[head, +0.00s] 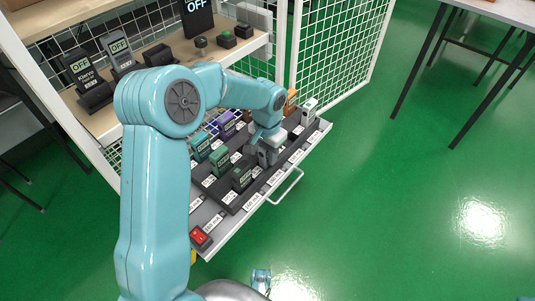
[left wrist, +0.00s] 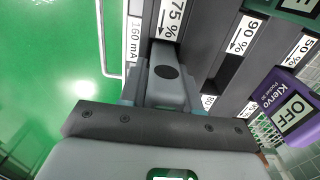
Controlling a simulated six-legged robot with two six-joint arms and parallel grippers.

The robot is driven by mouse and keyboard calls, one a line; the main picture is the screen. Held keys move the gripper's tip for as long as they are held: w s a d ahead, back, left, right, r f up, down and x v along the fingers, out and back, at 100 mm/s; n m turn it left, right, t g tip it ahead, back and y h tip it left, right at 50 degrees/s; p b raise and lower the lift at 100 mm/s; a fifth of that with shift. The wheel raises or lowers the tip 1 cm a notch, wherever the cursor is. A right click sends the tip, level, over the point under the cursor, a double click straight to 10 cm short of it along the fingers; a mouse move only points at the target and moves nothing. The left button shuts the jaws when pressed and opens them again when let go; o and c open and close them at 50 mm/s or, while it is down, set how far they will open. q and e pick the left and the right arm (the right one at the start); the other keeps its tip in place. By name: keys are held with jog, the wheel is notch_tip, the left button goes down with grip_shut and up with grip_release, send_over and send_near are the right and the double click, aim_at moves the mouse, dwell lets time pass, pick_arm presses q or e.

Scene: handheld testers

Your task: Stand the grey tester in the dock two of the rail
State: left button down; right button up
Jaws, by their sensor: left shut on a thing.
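My left gripper (head: 266,148) reaches down over the front part of the pull-out tray and is shut on a grey tester (head: 265,157). In the left wrist view the tester's light grey end with a dark oval (left wrist: 168,72) shows just beyond the gripper's dark bar, below the "75 %" label (left wrist: 173,18). The tester stands roughly upright at the dark rail (head: 230,196); its foot is hidden, so I cannot tell whether it is seated in a dock. My right gripper is not in view.
Teal (head: 200,145), purple (head: 227,122), green (head: 219,161), dark green (head: 242,178), orange (head: 291,102) and whitish (head: 309,111) testers stand around the gripper. A red switch (head: 200,237) is at the tray's near corner. The shelf behind holds cradled testers (head: 118,52).

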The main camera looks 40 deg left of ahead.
pick_arm(q)
jog(key=shift+f, duration=0.1)
jog(key=c, duration=0.8)
grip_release()
notch_tip(320, 180, up, 12)
jog(key=p, duration=0.4)
jog(key=shift+r, duration=0.2)
jog(key=shift+f, duration=0.1)
